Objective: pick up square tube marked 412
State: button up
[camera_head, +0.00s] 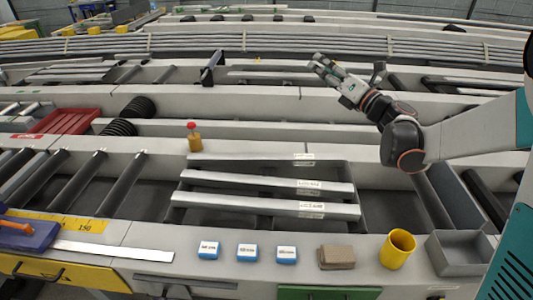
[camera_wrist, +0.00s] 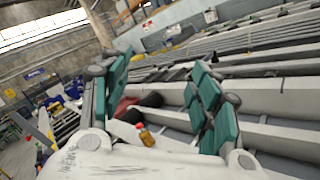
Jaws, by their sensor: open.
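Several light grey metal tubes lie crosswise on the runout table in the head view. The back tube (camera_head: 240,157), the middle tube (camera_head: 250,181) and the front tube (camera_head: 250,202) each carry a white label near the right end. The label print is too small to read, so I cannot tell which is marked 412. My gripper (camera_head: 322,67) is raised above the far part of the table, behind and above these tubes, and touches none of them. In the wrist view my gripper (camera_wrist: 158,72) shows two green-padded fingers spread apart with nothing held between them.
Blue labelled blocks (camera_head: 247,251), a brown block (camera_head: 337,257), a yellow cup (camera_head: 397,249) and a grey tray (camera_head: 460,253) stand along the front ledge. A yellow bottle with a red top (camera_head: 194,138) stands behind the tubes. A red tray (camera_head: 68,121) is at left.

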jog(key=s+a+f+n+g+y+p, duration=0.1)
jog(key=a+f+n+g+y, duration=0.2)
jog(key=f+n+g, duration=0.65)
jog(key=n+g+h+p, duration=0.1)
jog(key=n+g+h, duration=0.1)
jog(key=n+g, duration=0.4)
send_near(266, 180)
jog(key=shift+s+a+f+n+t+b, duration=0.15)
jog(key=shift+a+f+n+t+b, duration=0.3)
jog(key=shift+a+f+n+b, duration=0.35)
jog(key=shift+m, duration=0.25)
jog(key=shift+s+r+b+x, duration=0.15)
jog(key=shift+b+x, duration=0.55)
jog(key=shift+x, duration=0.8)
jog(key=shift+s+r+b+x, duration=0.15)
jog(key=shift+b+x, duration=0.55)
jog(key=shift+x, duration=0.8)
jog(key=shift+w+a+r, duration=0.1)
jog(key=shift+w, duration=0.05)
jog(key=shift+c, duration=0.6)
grip_shut()
